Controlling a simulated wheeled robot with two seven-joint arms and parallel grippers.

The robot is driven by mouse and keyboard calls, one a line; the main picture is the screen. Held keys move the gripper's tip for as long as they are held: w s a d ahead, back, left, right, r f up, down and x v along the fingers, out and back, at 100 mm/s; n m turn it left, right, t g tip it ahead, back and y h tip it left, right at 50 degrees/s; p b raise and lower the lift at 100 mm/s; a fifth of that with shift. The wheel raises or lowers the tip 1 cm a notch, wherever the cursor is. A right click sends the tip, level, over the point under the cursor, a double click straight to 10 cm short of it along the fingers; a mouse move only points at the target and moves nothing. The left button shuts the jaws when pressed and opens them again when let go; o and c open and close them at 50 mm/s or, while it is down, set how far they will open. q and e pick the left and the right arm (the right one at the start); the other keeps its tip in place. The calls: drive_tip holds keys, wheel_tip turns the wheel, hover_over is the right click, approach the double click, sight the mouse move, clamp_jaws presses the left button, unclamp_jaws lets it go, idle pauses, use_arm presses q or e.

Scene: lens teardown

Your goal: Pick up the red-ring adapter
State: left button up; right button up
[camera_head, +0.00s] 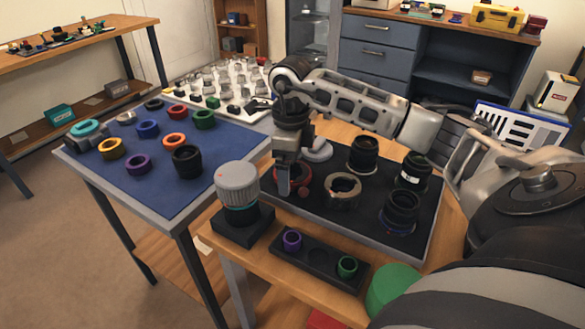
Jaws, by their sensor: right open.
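A dark round piece with a red ring (303,177), which looks like the red-ring adapter, sits at the left side of the black mat (330,226) on the wooden table. My right gripper (285,188) points down in front of it and hides much of it. The fingers are open; I cannot tell whether they touch the piece or stand around it. On the blue mat (218,176) lie a red ring (177,111) and an orange-red ring (174,140). My left gripper is not in view.
A metal ring (342,187) and several black lens parts (400,212) stand on the black mat. A grey-capped cylinder (237,186) stands just left of my right gripper. A black tray (319,267) holds a purple and a green ring in front.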

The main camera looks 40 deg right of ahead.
drive_tip(key=shift+f, duration=0.45)
drive_tip(key=shift+c, duration=0.2)
drive_tip(key=c, duration=1.1)
drive_tip(key=shift+o, duration=0.2)
